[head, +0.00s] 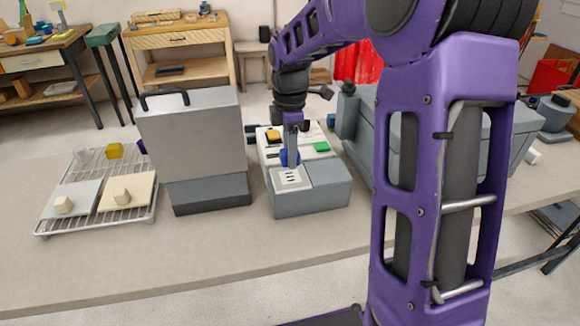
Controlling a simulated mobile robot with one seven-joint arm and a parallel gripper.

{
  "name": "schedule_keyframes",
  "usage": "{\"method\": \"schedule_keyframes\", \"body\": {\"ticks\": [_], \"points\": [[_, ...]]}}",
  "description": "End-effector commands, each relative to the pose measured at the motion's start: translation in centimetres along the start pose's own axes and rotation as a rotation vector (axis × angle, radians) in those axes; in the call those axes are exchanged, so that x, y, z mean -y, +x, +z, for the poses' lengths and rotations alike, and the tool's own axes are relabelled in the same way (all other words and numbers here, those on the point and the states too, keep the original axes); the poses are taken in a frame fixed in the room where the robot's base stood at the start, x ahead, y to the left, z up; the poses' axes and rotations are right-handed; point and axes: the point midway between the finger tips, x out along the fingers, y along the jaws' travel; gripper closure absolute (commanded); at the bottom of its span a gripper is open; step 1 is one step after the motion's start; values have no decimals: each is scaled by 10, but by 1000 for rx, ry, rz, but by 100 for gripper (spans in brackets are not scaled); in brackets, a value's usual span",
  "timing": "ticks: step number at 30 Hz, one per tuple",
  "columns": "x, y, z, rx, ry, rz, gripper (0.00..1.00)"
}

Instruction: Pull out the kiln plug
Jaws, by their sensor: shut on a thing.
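My gripper (291,150) points straight down over the grey box (325,186) in the middle of the bench. It is shut on a small blue piece (284,158), which looks like the kiln plug and is mostly hidden by the fingers. This piece is at the back edge of a white slotted plate (291,179) on the box's top. I cannot tell whether it is seated or clear of a socket. The grey kiln-like case (190,135) with a black handle stands left of the box, on a darker base.
A wire rack (97,219) with two pale tiles and small blocks lies at the left. A white tray (314,137) with yellow and green items is behind the grey box. A large grey machine (365,125) stands at the right, partly behind my arm. The bench front is clear.

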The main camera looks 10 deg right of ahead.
Motion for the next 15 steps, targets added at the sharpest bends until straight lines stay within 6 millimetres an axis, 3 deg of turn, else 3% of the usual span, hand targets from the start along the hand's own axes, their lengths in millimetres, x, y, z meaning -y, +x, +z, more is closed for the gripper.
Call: {"method": "schedule_keyframes", "body": {"ticks": [15], "points": [[0, -18, 0, 0, 0, 0, 100]]}}
